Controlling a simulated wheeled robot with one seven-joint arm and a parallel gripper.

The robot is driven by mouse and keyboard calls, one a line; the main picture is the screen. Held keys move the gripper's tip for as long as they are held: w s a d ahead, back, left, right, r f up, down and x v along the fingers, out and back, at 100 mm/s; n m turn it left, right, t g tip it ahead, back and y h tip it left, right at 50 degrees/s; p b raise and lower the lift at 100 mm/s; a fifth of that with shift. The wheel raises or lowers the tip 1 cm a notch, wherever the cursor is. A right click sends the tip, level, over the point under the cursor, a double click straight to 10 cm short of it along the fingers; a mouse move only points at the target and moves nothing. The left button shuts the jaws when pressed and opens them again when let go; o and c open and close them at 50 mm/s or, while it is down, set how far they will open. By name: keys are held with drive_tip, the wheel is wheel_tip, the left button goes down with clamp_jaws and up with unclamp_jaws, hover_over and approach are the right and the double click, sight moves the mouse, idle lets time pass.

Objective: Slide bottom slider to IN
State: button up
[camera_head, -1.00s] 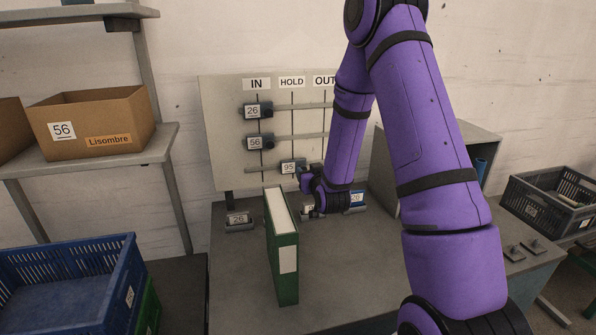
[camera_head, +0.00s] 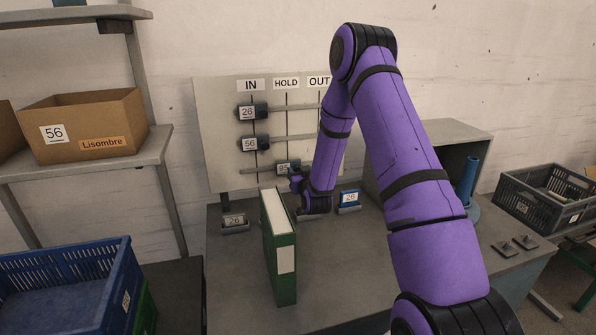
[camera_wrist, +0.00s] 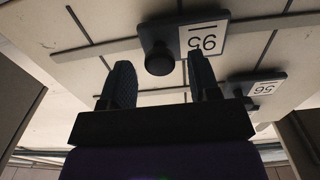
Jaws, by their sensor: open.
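The bottom slider (camera_head: 283,168), a dark block labelled 95, sits on the lowest rail of the board under the HOLD column. In the wrist view, which is upside down, its label plate (camera_wrist: 207,41) and round black knob (camera_wrist: 160,59) show close up. My gripper (camera_head: 296,182) is at the slider, partly covering it in the head view. In the wrist view, my gripper (camera_wrist: 162,80) is open, with one finger on each side of the knob in the picture. I cannot tell whether either finger touches it. The IN label (camera_head: 250,85) heads the left column.
The slider labelled 26 (camera_head: 247,112) and the slider labelled 56 (camera_head: 249,144) are on the upper rails under IN. A green binder (camera_head: 287,265) stands upright on the bench just in front of my gripper. Small label holders (camera_head: 235,222) (camera_head: 349,202) flank it.

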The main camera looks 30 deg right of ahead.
sight(286, 168)
drive_tip(key=shift+x, duration=1.05)
clamp_jaws()
drive_tip(key=shift+w+a, duration=0.25)
drive_tip(key=shift+a, duration=0.65)
drive_tip(key=shift+w+a, duration=0.25)
drive_tip(key=shift+a, duration=0.7)
unclamp_jaws()
